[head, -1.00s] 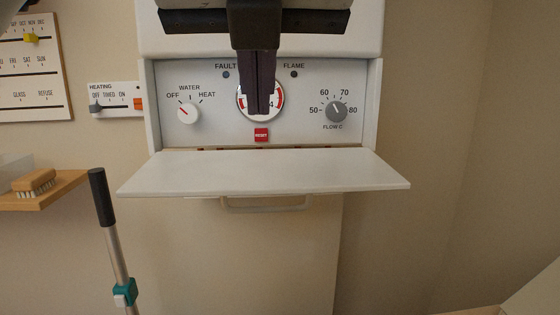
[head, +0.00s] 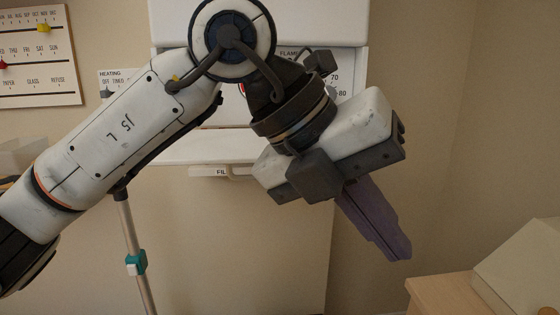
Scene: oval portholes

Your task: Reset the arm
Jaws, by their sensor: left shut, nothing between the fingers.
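My left arm comes in from the left and crosses the middle of the head view. My left gripper (head: 398,252) is shut and empty, its dark fingers together and pointing down to the right. It is in front of the boiler (head: 350,22) and apart from it, to the right of the lowered flap (head: 180,150). My arm hides most of the boiler's control panel, with its gauge and knobs. My right gripper does not show.
A heating switch plate (head: 112,80) and a calendar board (head: 40,60) are on the wall at left. A pole with a teal clamp (head: 136,263) stands below. A wooden cabinet top (head: 440,292) with a pale box (head: 520,265) is at lower right.

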